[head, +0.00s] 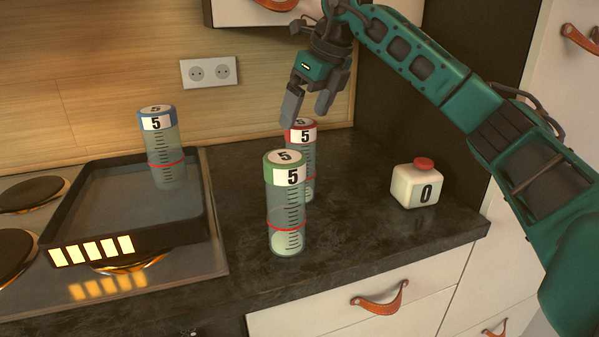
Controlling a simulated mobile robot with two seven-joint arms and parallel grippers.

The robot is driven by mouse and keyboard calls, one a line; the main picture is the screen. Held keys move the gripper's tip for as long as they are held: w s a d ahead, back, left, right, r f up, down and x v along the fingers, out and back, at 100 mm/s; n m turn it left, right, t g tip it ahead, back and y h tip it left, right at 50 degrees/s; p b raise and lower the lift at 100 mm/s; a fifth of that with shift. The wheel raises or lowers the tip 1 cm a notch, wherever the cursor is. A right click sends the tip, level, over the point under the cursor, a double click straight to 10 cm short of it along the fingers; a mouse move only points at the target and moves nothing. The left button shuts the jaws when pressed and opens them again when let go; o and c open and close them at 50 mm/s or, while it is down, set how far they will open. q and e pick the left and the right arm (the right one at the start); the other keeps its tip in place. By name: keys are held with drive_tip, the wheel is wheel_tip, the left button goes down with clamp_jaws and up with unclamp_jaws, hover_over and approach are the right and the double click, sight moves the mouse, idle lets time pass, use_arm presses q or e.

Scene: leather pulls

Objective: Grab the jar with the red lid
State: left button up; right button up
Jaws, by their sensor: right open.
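The jar with the red lid (302,131) stands upright on the dark countertop. It is a clear cylinder with a "5" on its label, and the green-lidded jar (286,206) in front hides much of its lower left part. My right gripper (307,115) is open and empty, fingers pointing down, just above or beside the red lid. I cannot tell whether a finger touches the lid. My left gripper is not in view.
A blue-lidded jar (162,146) stands in a dark tray (125,243) on the stove at left. A white container with a red cap (417,187) stands at right. The wooden wall with a socket (209,72) is behind. Counter between the jars and container is clear.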

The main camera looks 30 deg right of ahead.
sight(298, 137)
drive_tip(key=b+x, duration=0.1)
drive_tip(key=x, duration=0.6)
drive_tip(key=shift+d, duration=0.1)
clamp_jaws()
idle(0.8)
